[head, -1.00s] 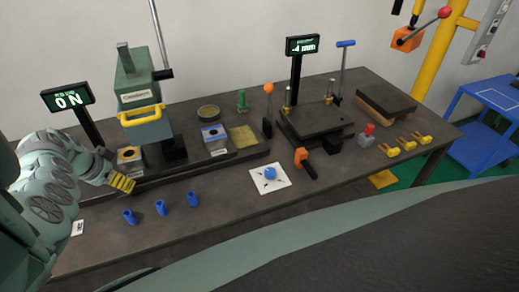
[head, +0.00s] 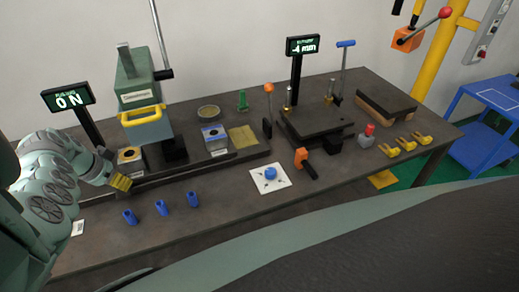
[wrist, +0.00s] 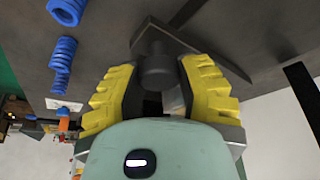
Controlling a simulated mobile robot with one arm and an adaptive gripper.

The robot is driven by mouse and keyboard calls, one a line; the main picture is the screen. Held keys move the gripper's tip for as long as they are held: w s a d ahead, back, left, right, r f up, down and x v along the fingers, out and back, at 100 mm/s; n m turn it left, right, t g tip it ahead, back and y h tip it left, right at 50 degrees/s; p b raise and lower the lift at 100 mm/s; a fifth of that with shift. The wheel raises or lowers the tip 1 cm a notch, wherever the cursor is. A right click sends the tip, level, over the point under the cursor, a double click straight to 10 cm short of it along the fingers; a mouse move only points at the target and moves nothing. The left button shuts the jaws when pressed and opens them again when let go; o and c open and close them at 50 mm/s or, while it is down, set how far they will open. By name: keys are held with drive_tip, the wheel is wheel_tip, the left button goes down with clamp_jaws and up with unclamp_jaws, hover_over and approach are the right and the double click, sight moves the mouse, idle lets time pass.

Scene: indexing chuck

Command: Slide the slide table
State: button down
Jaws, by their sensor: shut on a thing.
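The slide table (head: 240,157) is a long dark plate low along the foot of the green press (head: 138,92). A block with an orange ring (head: 130,154) stands at its left part, and a blue-topped block (head: 214,134) stands right of the press. My gripper (head: 119,183) is at the left end of the slide table, low over the bench. In the wrist view, my gripper's yellow fingers (wrist: 158,72) are shut on both sides of a dark grey knob (wrist: 157,68) on a dark angular piece. The knob's lower part is hidden between the fingers.
Several blue springs (head: 162,208) stand in front of the slide table. A display reading 0 N (head: 68,97) stands behind my arm. A dark fixture (head: 316,124) stands farther right.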

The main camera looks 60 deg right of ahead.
drive_tip(key=s+d, duration=0.1)
drive_tip(key=d, duration=0.1)
drive_tip(key=s+d+p, duration=0.1)
drive_tip(key=s+d, duration=0.1)
drive_tip(key=d, duration=0.1)
drive_tip(key=s+d+p, duration=0.1)
drive_tip(key=s+d, duration=0.1)
drive_tip(key=shift+s+d, duration=0.15)
drive_tip(key=shift+d, duration=0.2)
drive_tip(key=c, duration=0.7)
unclamp_jaws()
drive_tip(key=shift+d, duration=0.15)
drive_tip(key=shift+o, duration=0.7)
drive_tip(key=shift+a, duration=0.2)
drive_tip(key=a+r, duration=0.1)
drive_tip(key=a, duration=0.3)
drive_tip(key=s+a+r, duration=0.1)
drive_tip(key=a+r, duration=0.1)
drive_tip(key=a, duration=0.3)
drive_tip(key=s+a+r, duration=0.1)
drive_tip(key=a, duration=0.3)
drive_tip(key=shift+s+a+r, duration=0.25)
drive_tip(key=shift+a, duration=0.05)
